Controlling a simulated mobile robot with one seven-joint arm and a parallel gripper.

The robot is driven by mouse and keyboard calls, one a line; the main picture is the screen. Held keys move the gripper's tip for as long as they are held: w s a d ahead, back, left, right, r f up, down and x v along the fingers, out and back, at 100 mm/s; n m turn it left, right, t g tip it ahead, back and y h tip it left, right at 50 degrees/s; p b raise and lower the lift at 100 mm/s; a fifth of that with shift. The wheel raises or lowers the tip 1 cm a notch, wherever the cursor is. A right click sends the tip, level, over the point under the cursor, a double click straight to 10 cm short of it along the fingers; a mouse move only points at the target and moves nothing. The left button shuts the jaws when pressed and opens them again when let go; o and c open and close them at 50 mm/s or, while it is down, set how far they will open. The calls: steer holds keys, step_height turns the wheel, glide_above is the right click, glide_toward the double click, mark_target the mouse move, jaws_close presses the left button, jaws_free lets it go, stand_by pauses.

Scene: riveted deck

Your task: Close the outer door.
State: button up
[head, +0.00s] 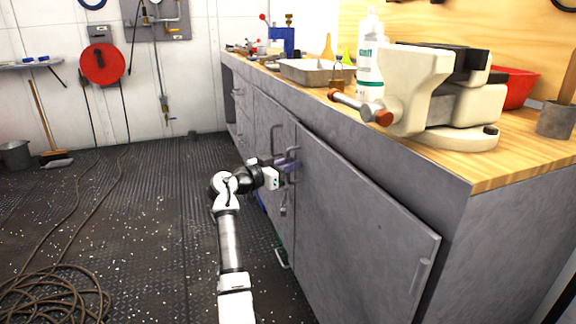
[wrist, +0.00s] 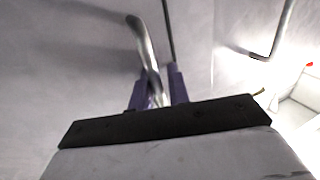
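The grey workbench cabinet has a large right-hand door (head: 355,225). Its right edge stands slightly proud of the cabinet, and a slim handle (head: 421,276) sits near that edge. My gripper (head: 288,163) is at a bent bar handle (head: 293,152) near the left edge of this door. I cannot tell for sure which door that handle belongs to. In the wrist view the purple fingers (wrist: 158,90) stand on either side of the curved metal handle (wrist: 146,45) and look shut on it. A dark seam (wrist: 168,30) runs beside it. Another handle (wrist: 284,30) shows at the right.
A neighbouring handle (head: 275,138) is just left of my gripper. The wooden worktop (head: 535,150) carries a vise (head: 420,95), a bottle (head: 370,60) and a tray (head: 310,72). A coiled hose (head: 50,295) lies on the floor at the left.

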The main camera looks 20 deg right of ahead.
steer(key=shift+s+d+f, duration=0.1)
steer(key=shift+s+d, duration=0.2)
steer(key=shift+d, duration=0.2)
steer(key=shift+s+a, duration=0.1)
steer(key=shift+a, duration=0.2)
steer(key=p+v, duration=0.2)
steer(key=v, duration=1.1)
steer(key=shift+a, duration=0.5)
steer(key=shift+a, duration=0.1)
steer(key=s+v, duration=0.1)
steer(key=v, duration=1.4)
steer(key=shift+s, duration=0.15)
steer(key=shift+c, duration=0.4)
